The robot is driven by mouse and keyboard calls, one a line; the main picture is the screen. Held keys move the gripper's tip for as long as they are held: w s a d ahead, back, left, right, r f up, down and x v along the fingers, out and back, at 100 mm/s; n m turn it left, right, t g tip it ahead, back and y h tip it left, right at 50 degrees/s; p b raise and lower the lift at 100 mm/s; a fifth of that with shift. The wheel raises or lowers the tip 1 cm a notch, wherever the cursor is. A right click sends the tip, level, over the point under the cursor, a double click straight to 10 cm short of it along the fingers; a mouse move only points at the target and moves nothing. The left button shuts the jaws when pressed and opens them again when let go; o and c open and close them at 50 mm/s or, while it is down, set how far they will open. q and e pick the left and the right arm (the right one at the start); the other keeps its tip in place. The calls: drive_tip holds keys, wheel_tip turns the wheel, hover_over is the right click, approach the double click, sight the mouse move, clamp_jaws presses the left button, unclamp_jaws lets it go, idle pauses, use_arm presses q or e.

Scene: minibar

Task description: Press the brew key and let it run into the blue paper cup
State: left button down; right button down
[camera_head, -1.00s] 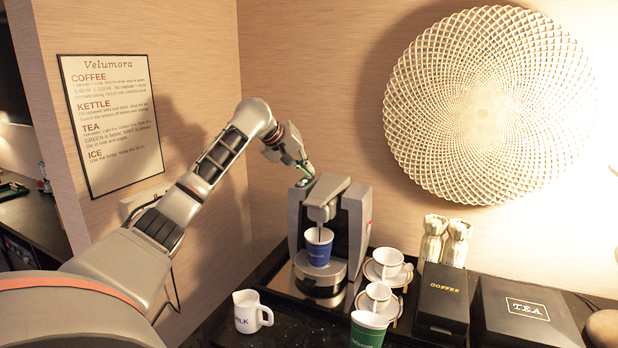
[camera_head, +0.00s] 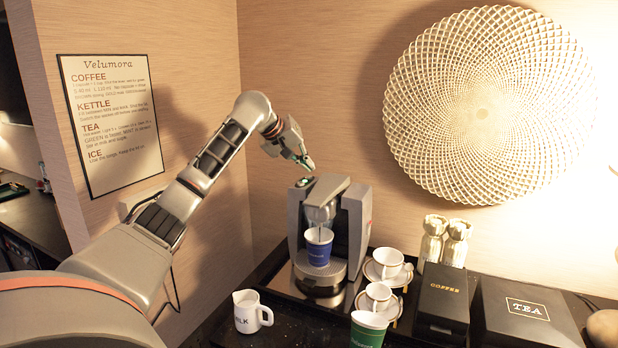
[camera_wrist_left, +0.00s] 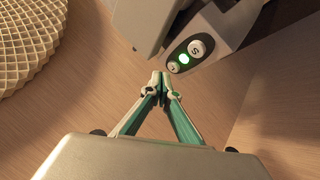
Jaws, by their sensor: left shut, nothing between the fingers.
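The grey coffee machine (camera_head: 357,215) stands on the counter against the wall. The blue paper cup (camera_head: 319,251) stands upright on its drip tray under the spout. My left gripper (camera_head: 306,164) is shut and empty, a little above the keys (camera_head: 304,182) on the machine's left top. In the left wrist view the closed fingertips (camera_wrist_left: 160,79) are just apart from the key panel. It has a large key marked S (camera_wrist_left: 197,48), a lit green-white spot (camera_wrist_left: 184,59) and a smaller key (camera_wrist_left: 173,67). My right gripper is not in view.
A white milk jug (camera_head: 250,312) stands front left of the machine and a green paper cup (camera_head: 368,331) in front. White cups on saucers (camera_head: 389,264), a black coffee box (camera_head: 443,297) and a tea box (camera_head: 527,312) stand to the right.

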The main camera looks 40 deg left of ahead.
sight(307, 176)
use_arm(q)
drive_tip(key=shift+r, duration=0.1)
drive_tip(key=shift+r, duration=2.45)
